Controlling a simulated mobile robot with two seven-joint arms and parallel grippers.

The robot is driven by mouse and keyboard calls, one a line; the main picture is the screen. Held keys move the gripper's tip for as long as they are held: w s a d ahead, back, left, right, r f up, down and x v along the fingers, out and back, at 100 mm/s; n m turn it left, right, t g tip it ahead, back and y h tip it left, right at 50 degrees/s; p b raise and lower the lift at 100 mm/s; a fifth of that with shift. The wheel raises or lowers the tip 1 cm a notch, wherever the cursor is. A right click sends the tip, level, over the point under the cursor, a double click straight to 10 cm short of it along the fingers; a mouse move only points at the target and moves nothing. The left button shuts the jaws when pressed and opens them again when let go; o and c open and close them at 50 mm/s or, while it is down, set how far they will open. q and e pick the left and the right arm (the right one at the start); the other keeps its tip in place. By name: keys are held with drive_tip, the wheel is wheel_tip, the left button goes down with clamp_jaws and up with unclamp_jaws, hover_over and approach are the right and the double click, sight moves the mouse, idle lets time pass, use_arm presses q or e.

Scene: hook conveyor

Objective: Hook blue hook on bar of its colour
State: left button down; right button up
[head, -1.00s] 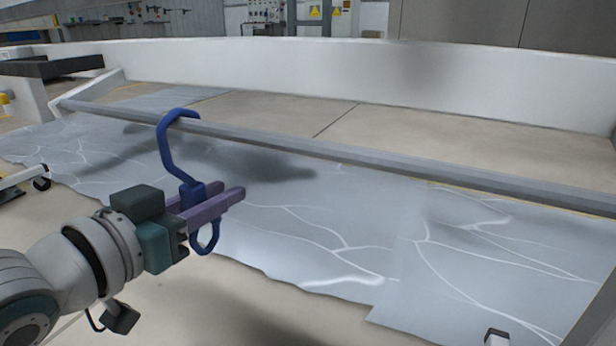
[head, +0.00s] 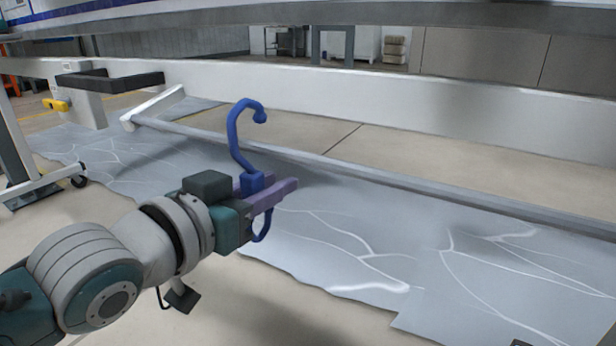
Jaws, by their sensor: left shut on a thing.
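The blue hook (head: 236,140) is held upright in my left gripper (head: 281,187). The purple fingers are shut on its block, with the curved tip above and a ring below. The hook's open end points to the right. A long grey bar (head: 400,180) runs from the upper left to the right edge, behind the hook in the head view. The hook's curved tip shows above the bar's line; I cannot tell whether they touch. The bar shows plain grey, with no blue visible on it. My right gripper is not in view.
A white beam (head: 400,95) crosses behind the bar, and a grey rail (head: 400,14) runs along the top. A dark bracket (head: 110,82) juts out at left. A wheeled stand (head: 45,187) is at far left. Grey sheeting (head: 340,235) covers the floor.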

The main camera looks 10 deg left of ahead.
use_arm(q)
drive_tip(key=shift+s+a, duration=0.2)
drive_tip(key=shift+s, duration=0.15)
drive_tip(key=shift+p+v, duration=0.75)
drive_tip(key=shift+v, duration=0.95)
drive_tip(key=f+p+v, duration=0.1)
drive_tip(key=p+v, duration=0.4)
drive_tip(key=v, duration=0.5)
drive_tip(key=shift+f, duration=0.45)
drive_tip(key=shift+s, duration=0.15)
drive_tip(key=shift+d, duration=0.1)
